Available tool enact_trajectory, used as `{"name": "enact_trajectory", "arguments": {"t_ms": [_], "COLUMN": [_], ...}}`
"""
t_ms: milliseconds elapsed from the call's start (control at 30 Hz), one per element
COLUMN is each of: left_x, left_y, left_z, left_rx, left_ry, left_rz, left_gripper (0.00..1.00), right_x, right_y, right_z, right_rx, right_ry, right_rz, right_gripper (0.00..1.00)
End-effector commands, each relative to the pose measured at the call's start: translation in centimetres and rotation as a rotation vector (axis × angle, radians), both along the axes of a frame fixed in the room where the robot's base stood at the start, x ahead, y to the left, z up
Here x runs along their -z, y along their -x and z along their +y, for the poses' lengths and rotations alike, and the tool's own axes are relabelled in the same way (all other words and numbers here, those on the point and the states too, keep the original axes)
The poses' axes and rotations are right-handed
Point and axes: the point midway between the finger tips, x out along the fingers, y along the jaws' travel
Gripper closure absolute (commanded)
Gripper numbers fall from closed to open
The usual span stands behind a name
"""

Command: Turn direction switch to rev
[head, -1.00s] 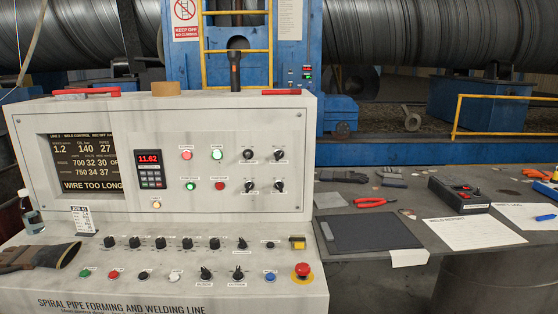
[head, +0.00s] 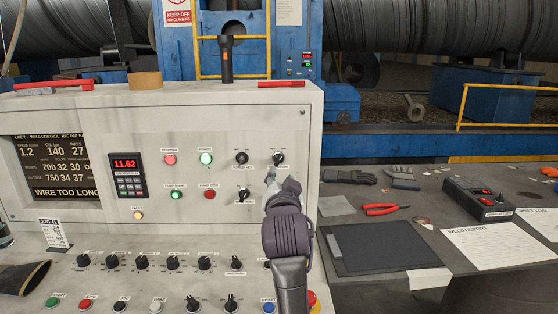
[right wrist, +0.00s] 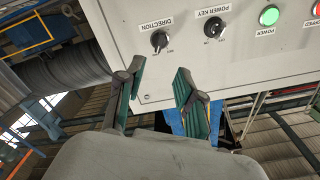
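The direction switch (head: 278,157) is a black rotary knob at the top right of the upright panel. In the right wrist view, tilted and upside down, the direction switch (right wrist: 160,40) shows with its DIRECTION label, just ahead of the fingertips. Its small position words are too blurred to read. My right gripper (head: 280,179) is in front of the panel, just below the switch in the head view. In the right wrist view my right gripper (right wrist: 158,72) is open, with an empty gap and apart from the knob. My left gripper is not in view.
The power key knob (head: 242,158) sits left of the switch, with the green power lamp (head: 205,158) farther left. Another knob (head: 243,194) is below. A flashlight (head: 226,60) stands on top of the console. The dark side table (head: 350,205) holds pliers and papers.

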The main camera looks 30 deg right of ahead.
Motion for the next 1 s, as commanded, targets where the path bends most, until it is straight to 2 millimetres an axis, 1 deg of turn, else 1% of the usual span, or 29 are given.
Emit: {"name": "enact_trajectory", "arguments": {"t_ms": [33, 67, 167, 233, 300, 400, 500, 667, 933, 967, 1000], "left_x": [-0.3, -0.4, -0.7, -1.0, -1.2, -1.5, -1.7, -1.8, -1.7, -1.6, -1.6], "left_y": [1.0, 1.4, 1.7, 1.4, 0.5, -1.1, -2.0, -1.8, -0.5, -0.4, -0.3], "left_z": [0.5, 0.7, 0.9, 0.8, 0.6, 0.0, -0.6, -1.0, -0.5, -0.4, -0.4], "left_rx": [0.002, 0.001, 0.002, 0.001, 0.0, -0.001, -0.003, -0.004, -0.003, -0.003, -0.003], "left_ry": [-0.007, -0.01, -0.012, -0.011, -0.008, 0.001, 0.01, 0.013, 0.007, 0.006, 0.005], "left_rz": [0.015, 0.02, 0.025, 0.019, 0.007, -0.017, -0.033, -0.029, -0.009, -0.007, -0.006], "left_gripper": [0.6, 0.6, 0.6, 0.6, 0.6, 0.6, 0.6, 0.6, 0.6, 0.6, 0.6], "right_x": [-0.2, -0.2, -0.2, -0.2, -0.2, -0.1, -0.1, 0.0, 0.0, 0.0, 0.0], "right_y": [-1.0, -1.6, -3.5, -4.7, -5.9, -7.2, -8.2, -8.9, -9.0, -9.0, -9.0], "right_z": [-0.7, -1.0, -2.2, -3.0, -3.7, -4.5, -5.0, -5.5, -5.5, -5.5, -5.5], "right_rx": [0.001, 0.002, 0.001, 0.001, 0.0, 0.0, 0.0, 0.0, 0.0, 0.0, 0.0], "right_ry": [0.004, 0.004, 0.003, 0.002, 0.004, 0.003, 0.003, 0.001, 0.001, 0.001, 0.001], "right_rz": [0.002, 0.003, 0.004, 0.004, 0.004, 0.003, 0.002, 0.002, 0.002, 0.002, 0.002], "right_gripper": [0.64, 0.64, 0.64, 0.64, 0.64, 0.64, 0.64, 0.64, 0.64, 0.67, 0.74]}}
